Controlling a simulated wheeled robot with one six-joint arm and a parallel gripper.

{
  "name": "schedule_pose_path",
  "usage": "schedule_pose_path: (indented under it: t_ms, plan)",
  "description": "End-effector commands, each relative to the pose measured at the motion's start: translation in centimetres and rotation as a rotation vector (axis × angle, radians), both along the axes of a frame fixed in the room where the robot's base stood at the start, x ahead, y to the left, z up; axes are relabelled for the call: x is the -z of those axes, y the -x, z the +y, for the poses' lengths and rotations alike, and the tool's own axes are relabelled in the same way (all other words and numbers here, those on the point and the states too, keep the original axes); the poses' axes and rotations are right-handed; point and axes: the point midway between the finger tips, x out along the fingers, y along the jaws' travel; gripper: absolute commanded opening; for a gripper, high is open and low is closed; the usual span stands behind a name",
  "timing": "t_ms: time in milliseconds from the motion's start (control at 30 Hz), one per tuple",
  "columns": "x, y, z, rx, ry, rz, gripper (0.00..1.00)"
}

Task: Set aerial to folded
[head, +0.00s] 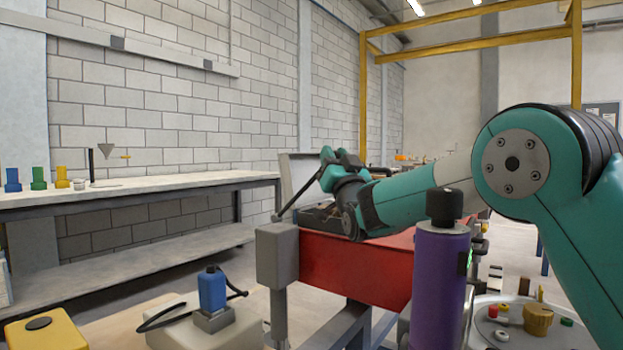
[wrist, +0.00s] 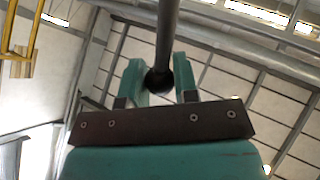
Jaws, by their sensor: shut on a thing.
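The aerial looks to be the thin dark rod (head: 297,195) in the head view. It slants from low left, above the grey post at the red box's corner, up to my gripper (head: 326,164). In the wrist view the dark rod (wrist: 167,35) comes down from the top edge to a round black tip (wrist: 158,81) between my gripper's two teal fingers (wrist: 160,82). My gripper is shut on the aerial at this tip end. The arm partly hides the aerial's surroundings, and its foot is too small to make out clearly.
The red box (head: 340,272) stands below my gripper, with a grey post (head: 278,256) at its corner. A purple cylinder (head: 438,275) with a black cap stands in front. A blue device (head: 212,290) with a cable is at lower left. A long bench (head: 150,188) lines the wall.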

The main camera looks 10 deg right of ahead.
Motion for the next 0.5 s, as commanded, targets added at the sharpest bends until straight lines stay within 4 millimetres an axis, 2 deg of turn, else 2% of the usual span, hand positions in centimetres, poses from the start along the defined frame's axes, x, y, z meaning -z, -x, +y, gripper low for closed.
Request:
schedule_pose_path:
  t_ms: [33,67,300,500]
  plan:
    - [1.4,0.3,-0.8,0.005,0.0,0.001,0.0]
    - [1.6,0.5,-1.1,0.007,0.0,0.002,0.0]
    - [3.2,1.4,-3.0,0.017,0.003,0.006,0.0]
    - [4.0,1.8,-3.6,0.019,0.004,0.009,0.0]
